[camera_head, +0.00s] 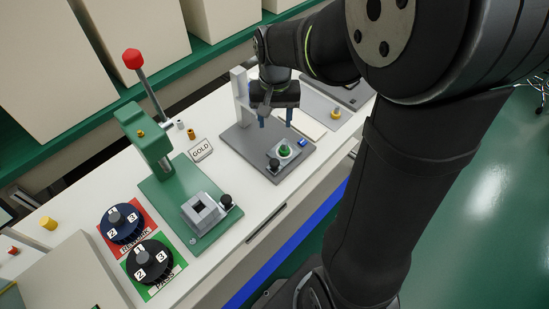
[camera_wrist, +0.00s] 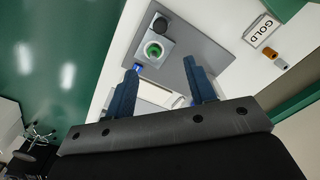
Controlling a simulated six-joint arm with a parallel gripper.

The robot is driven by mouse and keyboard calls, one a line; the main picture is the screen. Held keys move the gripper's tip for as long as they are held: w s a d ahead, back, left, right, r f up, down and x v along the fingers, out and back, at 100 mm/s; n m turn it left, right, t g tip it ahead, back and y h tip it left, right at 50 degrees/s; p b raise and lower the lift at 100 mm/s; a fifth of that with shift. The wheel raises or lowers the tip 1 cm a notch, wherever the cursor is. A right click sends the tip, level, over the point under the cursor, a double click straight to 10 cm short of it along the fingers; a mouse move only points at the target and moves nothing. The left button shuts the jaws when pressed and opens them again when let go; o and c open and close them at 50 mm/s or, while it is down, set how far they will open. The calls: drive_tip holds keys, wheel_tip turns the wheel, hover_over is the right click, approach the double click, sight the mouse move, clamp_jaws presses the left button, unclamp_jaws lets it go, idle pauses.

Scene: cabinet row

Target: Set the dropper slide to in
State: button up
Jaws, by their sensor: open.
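The station that appears to be the dropper is a grey base plate (camera_head: 243,141) with an upright light-grey post (camera_head: 240,98). On its front end sits a small grey block with a green ring (camera_head: 285,151) and a black knob (camera_head: 274,163). In the wrist view the green ring (camera_wrist: 153,50) and black knob (camera_wrist: 160,23) show beyond the fingers. I cannot tell which part slides or its setting. My gripper (camera_head: 275,121) is open and empty above the plate, behind the block and apart from it. Its blue fingers also show in the wrist view (camera_wrist: 162,66).
A green press (camera_head: 157,146) with a red-tipped lever stands to the left. A GOLD label (camera_head: 201,150) lies between the stations. A small blue piece (camera_head: 302,142) is by the block. Two numbered dials (camera_head: 122,224) are at front left. Large boxes stand on the shelf behind.

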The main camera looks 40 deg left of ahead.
sight(274, 162)
wheel_tip(274, 162, down, 18)
drive_tip(key=shift+s+d+r, duration=0.1)
drive_tip(key=shift+s+r, duration=0.05)
drive_tip(key=shift+r, duration=0.1)
idle(0.3)
